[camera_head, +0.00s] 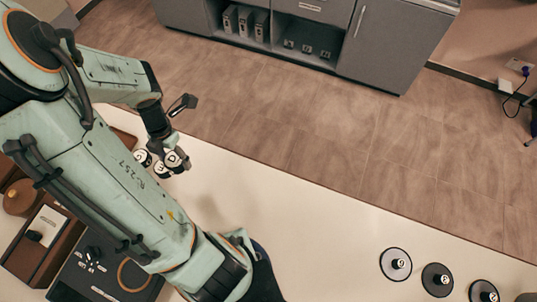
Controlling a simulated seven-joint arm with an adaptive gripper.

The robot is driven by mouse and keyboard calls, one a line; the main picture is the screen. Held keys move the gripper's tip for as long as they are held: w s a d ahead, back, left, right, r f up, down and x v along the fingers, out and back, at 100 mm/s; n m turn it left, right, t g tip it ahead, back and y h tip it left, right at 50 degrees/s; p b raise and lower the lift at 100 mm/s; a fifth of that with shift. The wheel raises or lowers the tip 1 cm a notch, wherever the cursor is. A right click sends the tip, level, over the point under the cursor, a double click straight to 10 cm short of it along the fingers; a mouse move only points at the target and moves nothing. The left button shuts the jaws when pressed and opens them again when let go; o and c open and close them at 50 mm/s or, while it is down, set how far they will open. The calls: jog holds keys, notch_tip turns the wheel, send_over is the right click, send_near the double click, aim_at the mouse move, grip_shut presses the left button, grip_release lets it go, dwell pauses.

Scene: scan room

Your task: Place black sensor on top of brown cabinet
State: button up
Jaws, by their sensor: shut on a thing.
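My gripper (166,158) is at the upper left, over the far edge of the pale table. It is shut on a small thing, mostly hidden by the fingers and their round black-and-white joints. I cannot tell for sure that it is the black sensor. A brown wooden box-like piece (62,243), possibly the brown cabinet, is at the lower left, partly hidden behind my arm. A white panel with a small black piece (36,236) shows at its top. My gripper is apart from it, up and to the right.
A black device (92,272) with knobs lies beside the brown piece. A round brown lidded thing (18,198) is at the left edge. The pale table's middle (300,230) is clear. Grey cabinets (390,45) stand beyond the floor.

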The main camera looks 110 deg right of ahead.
aim_at(189, 182)
jog(key=shift+f, duration=5.2)
jog(key=o, duration=0.9)
jog(key=shift+f, duration=0.1)
jog(key=r, duration=0.8)
jog(key=s+d+r, duration=0.1)
jog(key=r, duration=0.3)
jog(key=shift+r, duration=0.1)
